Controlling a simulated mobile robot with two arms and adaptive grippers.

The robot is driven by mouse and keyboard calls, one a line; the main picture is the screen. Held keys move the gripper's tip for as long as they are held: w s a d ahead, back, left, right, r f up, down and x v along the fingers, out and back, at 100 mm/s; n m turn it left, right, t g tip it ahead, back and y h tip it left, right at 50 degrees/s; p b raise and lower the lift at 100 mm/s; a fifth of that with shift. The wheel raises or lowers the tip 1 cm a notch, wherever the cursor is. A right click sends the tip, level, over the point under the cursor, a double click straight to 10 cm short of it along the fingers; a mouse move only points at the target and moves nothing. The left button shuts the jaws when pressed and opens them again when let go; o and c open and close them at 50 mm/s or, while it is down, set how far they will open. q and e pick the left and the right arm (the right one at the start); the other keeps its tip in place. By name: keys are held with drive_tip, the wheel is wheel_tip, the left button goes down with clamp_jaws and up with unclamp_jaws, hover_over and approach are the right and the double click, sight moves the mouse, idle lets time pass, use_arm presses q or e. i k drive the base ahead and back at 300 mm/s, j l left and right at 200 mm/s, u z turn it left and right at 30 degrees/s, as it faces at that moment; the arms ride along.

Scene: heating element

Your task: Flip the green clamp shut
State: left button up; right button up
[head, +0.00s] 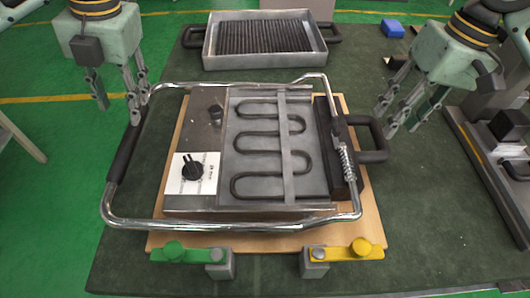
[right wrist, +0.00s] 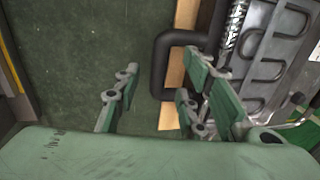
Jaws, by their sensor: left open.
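The green clamp (head: 182,253) is at the front left of the wooden board in the head view. My right gripper (head: 402,115) is at the right, near the unit's black side handle (head: 372,140).
The heating unit (head: 200,140) with a chrome frame handle (head: 230,224) sits on the wooden board (head: 375,205). A yellow clamp (head: 350,250) lies at the front right. A ribbed grill tray (head: 262,62) is at the back. A blue block (head: 392,28) lies back right. Green mat (head: 125,270) is clear at front left.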

sight(173, 252)
drive_tip(key=k, duration=2)
